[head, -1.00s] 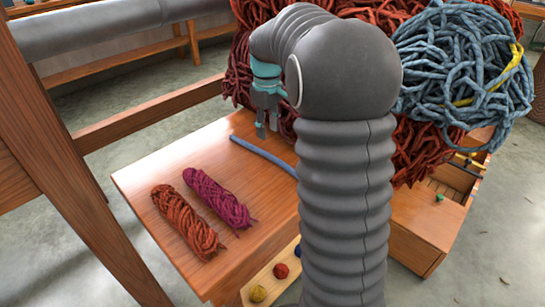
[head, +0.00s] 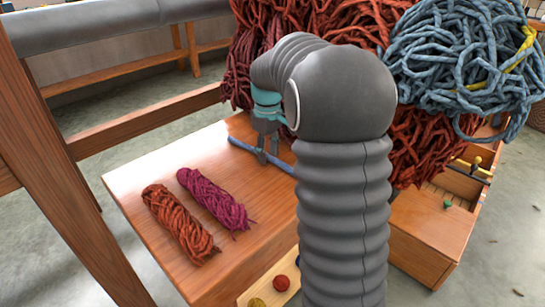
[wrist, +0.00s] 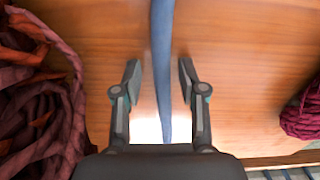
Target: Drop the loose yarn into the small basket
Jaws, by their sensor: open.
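The loose yarn (head: 240,146) is a single blue strand lying on the wooden table near its back edge. My gripper (head: 268,159) is over the strand, pointing down, with its fingers apart. In the wrist view the yarn (wrist: 162,40) runs lengthwise between the two open fingers of my gripper (wrist: 159,65), with a gap on each side. The strand's right end is hidden behind my arm in the head view. I cannot make out a small basket in either view.
An orange skein (head: 180,223) and a magenta skein (head: 215,198) lie on the table (head: 140,170). A large red yarn heap (head: 420,145) and a blue-grey tangle (head: 465,65) rise behind my arm. An open drawer (head: 430,215) is at right. A tray with yarn balls (head: 282,283) is below.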

